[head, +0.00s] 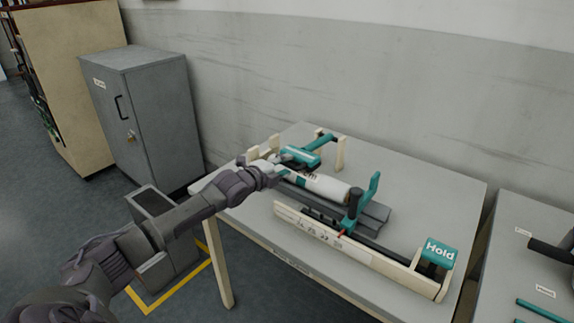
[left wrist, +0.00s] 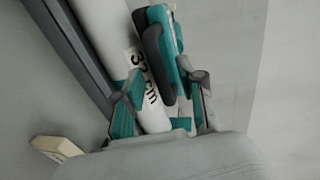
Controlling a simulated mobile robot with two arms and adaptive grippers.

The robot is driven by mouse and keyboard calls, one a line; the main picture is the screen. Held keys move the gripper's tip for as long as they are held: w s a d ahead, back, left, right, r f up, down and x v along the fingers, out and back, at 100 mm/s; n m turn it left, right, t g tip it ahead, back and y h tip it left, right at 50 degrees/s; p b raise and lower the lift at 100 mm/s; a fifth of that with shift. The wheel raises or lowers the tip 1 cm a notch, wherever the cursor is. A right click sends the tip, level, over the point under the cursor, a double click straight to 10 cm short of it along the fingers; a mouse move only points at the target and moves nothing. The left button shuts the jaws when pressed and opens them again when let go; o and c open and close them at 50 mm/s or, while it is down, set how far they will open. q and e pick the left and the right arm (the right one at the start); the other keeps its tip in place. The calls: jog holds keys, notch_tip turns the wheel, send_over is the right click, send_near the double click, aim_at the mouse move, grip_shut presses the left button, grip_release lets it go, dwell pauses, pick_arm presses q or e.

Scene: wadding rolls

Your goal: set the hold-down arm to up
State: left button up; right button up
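A teal arm with a dark pad, which looks like the hold-down arm (head: 321,141), lies low across the far left end of the white roll (head: 322,187) on the wooden-sided rig (head: 340,240). In the left wrist view the teal arm (left wrist: 166,45) and its dark pad show beside the roll (left wrist: 103,35), whose label has a length in cm. My left gripper (head: 277,171) is at this end of the rig. Its fingers (left wrist: 163,98) stand apart, with the roll's end and teal parts beyond them. Contact cannot be told. My right gripper is out of view.
A teal upright lever (head: 373,187) and a teal block marked "Hold" (head: 439,252) stand toward the right on the rig. The table (head: 425,185) is clear behind the rig. A grey cabinet (head: 155,120) stands at left. A second table (head: 510,275) holds rods at right.

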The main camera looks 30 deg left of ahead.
pick_arm(q)
jog(key=shift+w+f, duration=0.1)
jog(key=shift+w, duration=0.55)
grip_shut()
jog(key=shift+d, duration=0.1)
